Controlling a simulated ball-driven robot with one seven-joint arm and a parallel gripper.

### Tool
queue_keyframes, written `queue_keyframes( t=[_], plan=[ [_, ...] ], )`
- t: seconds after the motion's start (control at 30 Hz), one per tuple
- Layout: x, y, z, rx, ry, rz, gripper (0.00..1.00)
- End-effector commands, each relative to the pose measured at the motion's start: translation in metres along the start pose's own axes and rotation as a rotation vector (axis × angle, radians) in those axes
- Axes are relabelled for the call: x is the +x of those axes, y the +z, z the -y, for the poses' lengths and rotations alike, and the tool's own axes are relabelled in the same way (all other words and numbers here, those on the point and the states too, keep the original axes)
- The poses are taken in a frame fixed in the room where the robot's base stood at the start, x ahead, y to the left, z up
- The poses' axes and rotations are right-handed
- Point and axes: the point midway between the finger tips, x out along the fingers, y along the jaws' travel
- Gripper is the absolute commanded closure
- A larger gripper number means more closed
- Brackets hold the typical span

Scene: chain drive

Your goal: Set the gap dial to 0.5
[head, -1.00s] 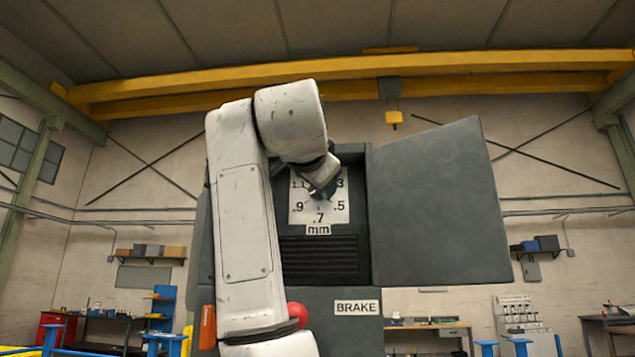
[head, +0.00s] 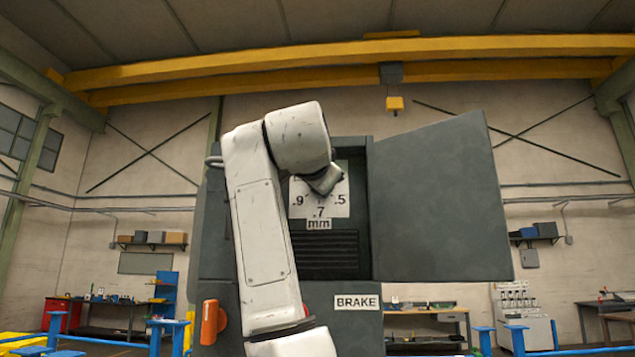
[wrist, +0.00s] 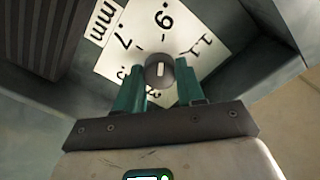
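The gap dial is a dark round knob (wrist: 160,70) with a short white line on its face, in front of a white scale plate (wrist: 146,30). In the wrist view .7, .9 and 1.1 show on the plate, with smaller marks partly hidden by the left finger. In the head view the plate (head: 316,211) shows .9, .7 and .5, and my arm hides the knob. My gripper (wrist: 159,82) has teal fingers, open, one on either side of the knob, with visible space beside it. I cannot tell which number the white line points to.
The plate sits in a recess of a dark grey cabinet, above a slotted vent (head: 322,256). An open grey door panel (head: 435,205) stands at the right. A BRAKE label (head: 357,302) and an orange handle (head: 209,322) are below.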

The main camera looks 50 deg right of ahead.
Motion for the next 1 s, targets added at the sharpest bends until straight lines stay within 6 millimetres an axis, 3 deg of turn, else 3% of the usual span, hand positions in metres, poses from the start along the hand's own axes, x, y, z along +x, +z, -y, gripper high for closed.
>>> queue_keyframes(
  t=[0.3, 0.67, 1.0],
  plan=[
    [-0.0002, -0.0002, 0.0000, 0.000, 0.000, 0.000, 0.93],
    [-0.0002, -0.0003, 0.0001, -0.058, 0.001, 0.000, 0.94],
    [-0.0003, -0.0001, 0.0010, -0.308, 0.000, 0.000, 0.94]
  ],
)
